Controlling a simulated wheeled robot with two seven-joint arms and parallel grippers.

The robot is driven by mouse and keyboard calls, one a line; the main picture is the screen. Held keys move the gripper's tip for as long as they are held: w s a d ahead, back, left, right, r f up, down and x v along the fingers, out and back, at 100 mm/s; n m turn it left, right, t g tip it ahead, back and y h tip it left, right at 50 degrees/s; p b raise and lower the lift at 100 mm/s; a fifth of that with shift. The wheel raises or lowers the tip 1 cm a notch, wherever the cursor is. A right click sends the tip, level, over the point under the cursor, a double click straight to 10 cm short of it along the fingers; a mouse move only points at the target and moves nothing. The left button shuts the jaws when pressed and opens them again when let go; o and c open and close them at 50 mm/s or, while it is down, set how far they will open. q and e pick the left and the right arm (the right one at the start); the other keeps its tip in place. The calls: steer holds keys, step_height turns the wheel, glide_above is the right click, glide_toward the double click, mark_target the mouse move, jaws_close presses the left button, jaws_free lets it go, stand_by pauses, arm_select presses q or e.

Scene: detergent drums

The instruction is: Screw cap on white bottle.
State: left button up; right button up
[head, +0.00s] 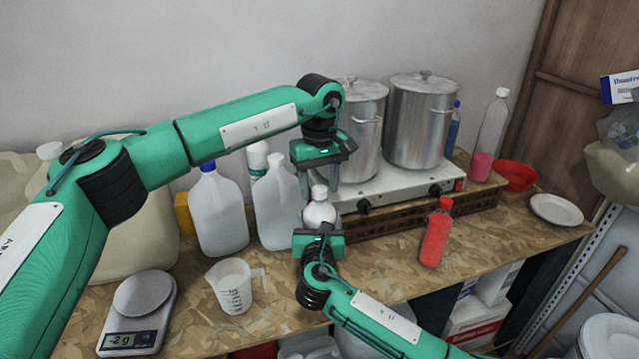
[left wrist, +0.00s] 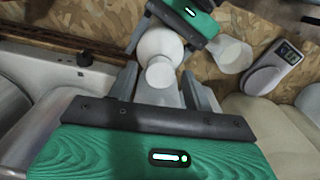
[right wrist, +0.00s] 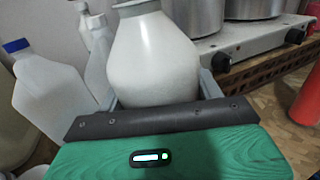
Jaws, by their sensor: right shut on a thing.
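The white bottle (head: 319,213) stands upright in front of the stove, its round body filling the right wrist view (right wrist: 152,62). My right gripper (head: 319,236) is shut on its body from the front. My left gripper (head: 319,178) points down just above the bottle. Its fingers are spread, one on each side of the bottle's top. A white round top, which looks like the cap (left wrist: 160,73), shows between these fingers in the left wrist view. I cannot tell how firmly it sits on the neck. The bottle's top is cut off in the right wrist view.
A stove (head: 400,185) with two steel pots (head: 420,120) stands behind. White jugs (head: 218,212) are close on the left. A measuring cup (head: 232,287) and scale (head: 138,312) stand front left, a red bottle (head: 436,232) on the right.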

arm_select(q)
steer(key=shift+r, duration=2.25)
steer(key=shift+c, duration=0.2)
steer(key=n, duration=0.4)
steer(key=r+n, duration=0.1)
steer(key=n, duration=0.1)
steer(key=shift+n, duration=0.4)
steer(key=n, duration=0.6)
steer(key=shift+r, duration=0.4)
steer(key=n, duration=0.6)
steer(key=shift+r, duration=0.4)
steer(key=n, duration=0.4)
steer(key=r+n, duration=0.1)
steer(key=n, duration=0.2)
steer(key=shift+f, duration=0.1)
